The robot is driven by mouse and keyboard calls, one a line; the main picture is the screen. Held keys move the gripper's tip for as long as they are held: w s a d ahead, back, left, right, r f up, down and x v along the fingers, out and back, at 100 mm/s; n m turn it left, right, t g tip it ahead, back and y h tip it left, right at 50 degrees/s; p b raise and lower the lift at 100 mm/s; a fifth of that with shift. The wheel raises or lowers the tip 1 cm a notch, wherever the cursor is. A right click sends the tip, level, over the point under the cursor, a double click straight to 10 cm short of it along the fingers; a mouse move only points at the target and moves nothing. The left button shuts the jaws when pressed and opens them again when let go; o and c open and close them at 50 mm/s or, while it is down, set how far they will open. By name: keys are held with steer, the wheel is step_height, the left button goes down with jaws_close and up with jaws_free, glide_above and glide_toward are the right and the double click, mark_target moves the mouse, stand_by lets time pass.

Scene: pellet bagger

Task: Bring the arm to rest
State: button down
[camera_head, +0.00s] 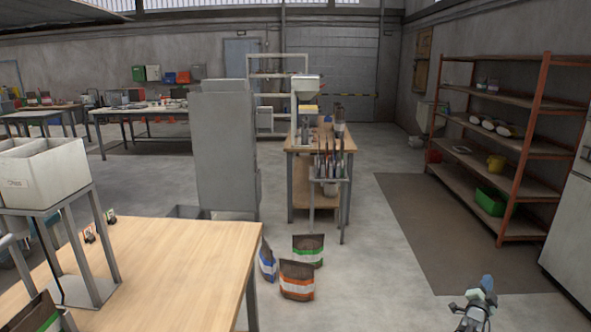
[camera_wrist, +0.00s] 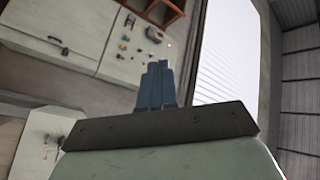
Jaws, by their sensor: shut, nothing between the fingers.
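My gripper (camera_wrist: 158,66) shows in the wrist view, its blue fingers together with nothing between them. Behind it in that view are a pale wall-like surface and the roof at a tilt. In the head view my gripper (camera_head: 487,281) is at the lower right, with its blue tip pointing up. It is over the open floor, apart from the table and the shelf. Most of my arm is outside the head view.
A wooden table (camera_head: 180,260) fills the lower left, with a white bin (camera_head: 45,178) on a stand. Several bags, one with an orange band (camera_head: 297,283), stand on the floor beside it. An orange-framed shelf (camera_head: 520,145) and a pale cabinet (camera_head: 570,230) are at the right.

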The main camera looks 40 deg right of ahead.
steer(key=w+a+f+n+t+y, duration=0.2)
steer(key=w+a+f+n+y, duration=0.15)
steer(key=w+a+f, duration=0.6)
steer(key=w+a+f+n+t+y, duration=0.15)
steer(key=w+a+f+y, duration=0.35)
steer(key=w+f, duration=0.6)
steer(key=w+a+f+n+y, duration=0.2)
steer(key=w+a+f, duration=0.25)
steer(key=a, duration=0.45)
steer(key=w+a+f+n+y, duration=0.2)
steer(key=w+a+f, duration=0.25)
steer(key=a, duration=0.35)
steer(key=w+a+f+n+y, duration=0.25)
steer(key=w+a+f, duration=0.2)
steer(key=a, duration=0.45)
steer(key=s+a+f+n+g+y, duration=0.2)
steer(key=a+f+n+g, duration=0.15)
steer(key=a, duration=1.05)
steer(key=s+a+f+n+g+y, duration=0.2)
steer(key=a+f+n+y, duration=0.15)
steer(key=a, duration=1.05)
steer(key=s+a+n+g, duration=0.7)
steer(key=s+a, duration=1)
steer(key=s, duration=0.1)
steer(key=shift+r, duration=0.3)
